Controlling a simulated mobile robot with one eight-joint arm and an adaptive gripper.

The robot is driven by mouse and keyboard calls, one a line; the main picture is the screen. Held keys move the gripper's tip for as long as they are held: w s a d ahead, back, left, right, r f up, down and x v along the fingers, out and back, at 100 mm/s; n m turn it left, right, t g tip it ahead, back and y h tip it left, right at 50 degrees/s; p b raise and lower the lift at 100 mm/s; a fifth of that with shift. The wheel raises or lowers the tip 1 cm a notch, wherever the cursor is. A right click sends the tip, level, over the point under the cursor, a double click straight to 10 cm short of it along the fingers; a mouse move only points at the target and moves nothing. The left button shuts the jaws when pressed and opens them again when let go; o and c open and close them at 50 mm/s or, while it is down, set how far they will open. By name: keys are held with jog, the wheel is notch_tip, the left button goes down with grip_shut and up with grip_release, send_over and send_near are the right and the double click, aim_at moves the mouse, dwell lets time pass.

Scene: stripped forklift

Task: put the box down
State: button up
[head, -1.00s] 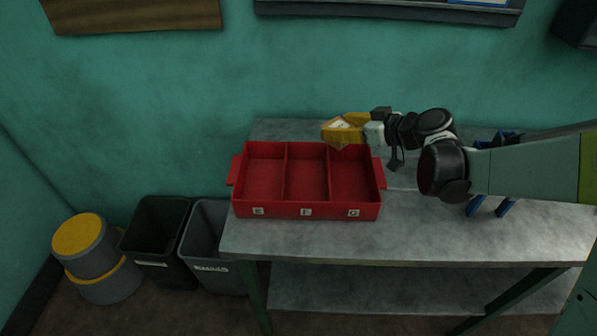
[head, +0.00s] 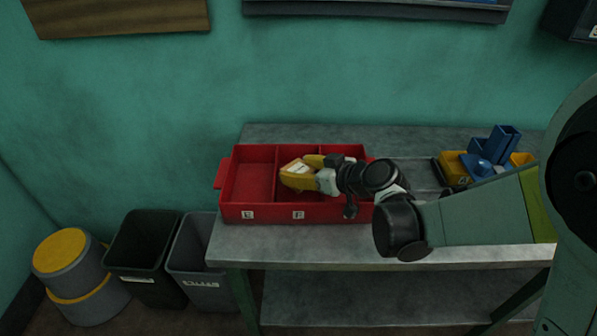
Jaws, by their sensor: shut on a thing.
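My gripper (head: 302,174) has yellow fingers and is shut on a small box (head: 297,168) with a pale top face. In the head view the box shows between the fingers, over the middle compartment of the red tray (head: 245,211). The tray has three compartments, with the letters E and F readable on its front. The right compartment is mostly hidden behind my wrist, and its front label is covered. I cannot tell whether the box touches the tray floor.
The tray stands on a grey metal table (head: 330,238). Blue and yellow parts (head: 488,160) stand at the table's right, behind my arm. Two bins (head: 145,250) and yellow-lidded round containers (head: 66,252) stand on the floor at left. The tray's left compartment looks empty.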

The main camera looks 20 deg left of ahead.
jog(key=shift+f+b, duration=0.5)
jog(key=shift+b, duration=0.05)
jog(key=shift+s+f, duration=0.1)
jog(key=o, duration=1)
jog(key=shift+o, duration=0.2)
